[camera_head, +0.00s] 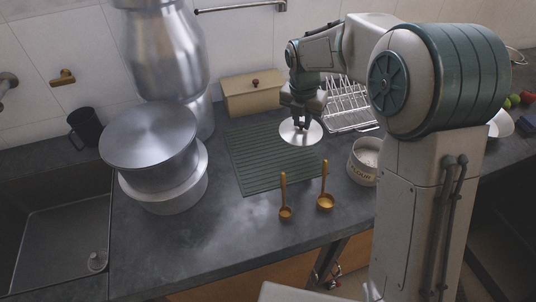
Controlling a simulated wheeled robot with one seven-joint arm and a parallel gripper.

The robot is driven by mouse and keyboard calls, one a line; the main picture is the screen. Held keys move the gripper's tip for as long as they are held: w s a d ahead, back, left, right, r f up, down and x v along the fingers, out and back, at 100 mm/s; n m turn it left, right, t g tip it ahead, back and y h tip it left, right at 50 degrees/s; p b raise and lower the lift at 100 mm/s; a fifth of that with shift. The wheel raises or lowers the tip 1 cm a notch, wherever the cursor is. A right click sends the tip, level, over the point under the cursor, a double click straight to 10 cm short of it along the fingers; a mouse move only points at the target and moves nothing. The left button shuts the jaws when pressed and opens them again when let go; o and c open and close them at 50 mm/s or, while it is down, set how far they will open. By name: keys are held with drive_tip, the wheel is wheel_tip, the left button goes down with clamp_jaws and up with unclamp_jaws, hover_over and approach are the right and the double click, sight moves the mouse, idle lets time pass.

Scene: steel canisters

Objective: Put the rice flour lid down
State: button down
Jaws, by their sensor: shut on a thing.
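My gripper (301,123) points down at the back right part of the green ribbed mat (262,172). It is shut on the round, shiny steel lid (301,138). The lid lies level at the mat's right edge; I cannot tell whether it touches the mat or hangs just above it. The part of the lid that my gripper grips is hidden by the fingers.
A wire dish rack (349,106) stands behind the lid on the right. A cream box (253,95) stands behind the mat. Large steel pots (160,150) fill the left, beside the sink (60,240). Much of the mat is clear.

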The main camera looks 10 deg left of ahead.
drive_tip(key=s+a+f, duration=0.2)
drive_tip(key=a, duration=0.1)
drive_tip(key=s+a+f, duration=0.2)
drive_tip(key=a, duration=0.1)
drive_tip(key=s+a+f, duration=0.2)
drive_tip(key=a+f, duration=0.1)
drive_tip(key=shift+s+a+p, duration=0.1)
drive_tip(key=shift+s+p, duration=0.2)
drive_tip(key=shift+p, duration=0.1)
drive_tip(key=shift+s+a+f, duration=0.1)
drive_tip(key=shift+a, duration=0.05)
drive_tip(key=shift+f, duration=1.95)
drive_tip(key=shift+f, duration=0.15)
drive_tip(key=c, duration=1.3)
unclamp_jaws()
